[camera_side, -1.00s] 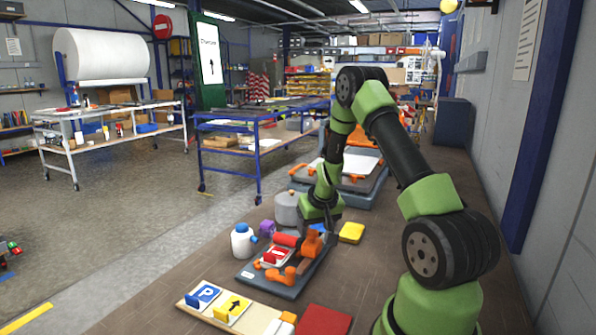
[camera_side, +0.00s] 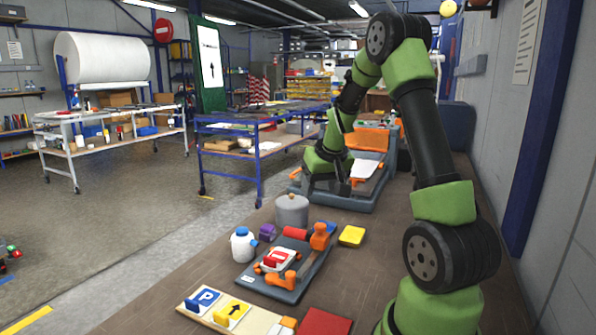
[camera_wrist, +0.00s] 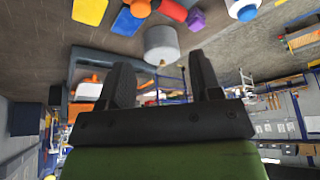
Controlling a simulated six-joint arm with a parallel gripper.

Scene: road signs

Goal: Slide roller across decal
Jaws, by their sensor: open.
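A red roller (camera_side: 296,233) lies at the back of a grey board (camera_side: 262,285), beside an upright orange block (camera_side: 319,237). A red and white sign plate (camera_side: 276,259), which looks like the decal piece, sits on the board beside orange clamp parts (camera_side: 281,281). My gripper (camera_side: 342,188) is open and empty, behind and above the board, near the far blue-grey machine. In the wrist view its two dark fingers (camera_wrist: 162,78) stand apart with nothing between them. The red roller (camera_wrist: 172,10) shows at the top edge there; the decal is out of that view.
A grey canister (camera_side: 291,210) stands behind the board, with a purple block (camera_side: 267,232) and a white bottle (camera_side: 243,245) to the left. A yellow block (camera_side: 352,236) lies to the right. A sign rack (camera_side: 255,318) and red pad (camera_side: 325,321) are in front.

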